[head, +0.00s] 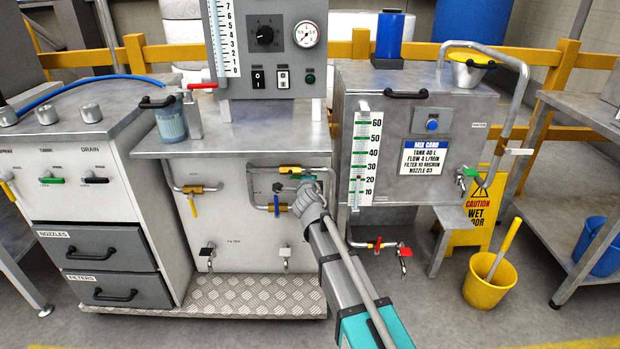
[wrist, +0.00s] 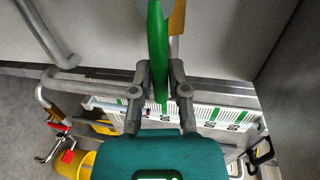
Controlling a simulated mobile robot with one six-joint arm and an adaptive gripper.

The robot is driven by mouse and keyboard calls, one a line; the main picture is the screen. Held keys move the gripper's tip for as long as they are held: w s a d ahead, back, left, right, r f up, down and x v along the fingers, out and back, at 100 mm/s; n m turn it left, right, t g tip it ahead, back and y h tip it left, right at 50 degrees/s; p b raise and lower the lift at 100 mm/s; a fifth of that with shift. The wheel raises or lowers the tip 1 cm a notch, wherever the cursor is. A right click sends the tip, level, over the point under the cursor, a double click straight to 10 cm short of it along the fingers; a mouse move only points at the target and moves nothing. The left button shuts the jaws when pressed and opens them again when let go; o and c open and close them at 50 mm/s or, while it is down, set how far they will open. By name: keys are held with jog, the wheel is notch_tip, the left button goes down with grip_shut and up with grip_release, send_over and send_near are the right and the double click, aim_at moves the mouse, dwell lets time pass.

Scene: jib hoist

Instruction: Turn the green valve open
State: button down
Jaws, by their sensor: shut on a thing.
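The green valve handle (wrist: 157,40) is a long flat lever, seen edge-on between my fingers in the wrist view. In the head view, a small part of the green handle (head: 301,177) shows at the pipe loop on the front of the middle steel cabinet. My gripper (wrist: 158,78) is shut on this lever, with one finger on each side. In the head view, my gripper (head: 304,188) and arm cover part of the valve and pipe. A brass-yellow valve body (head: 290,170) sits just above the handle.
A blue lever (head: 277,205) hangs close to the left of my gripper. Other green handles sit on the left cabinet (head: 52,181) and the right tank's tap (head: 470,172). A red-handled valve (head: 378,244) is low on the right, near a yellow bucket (head: 490,285).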

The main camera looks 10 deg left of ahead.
jog(key=shift+a, duration=0.15)
jog(key=c, duration=0.6)
grip_release()
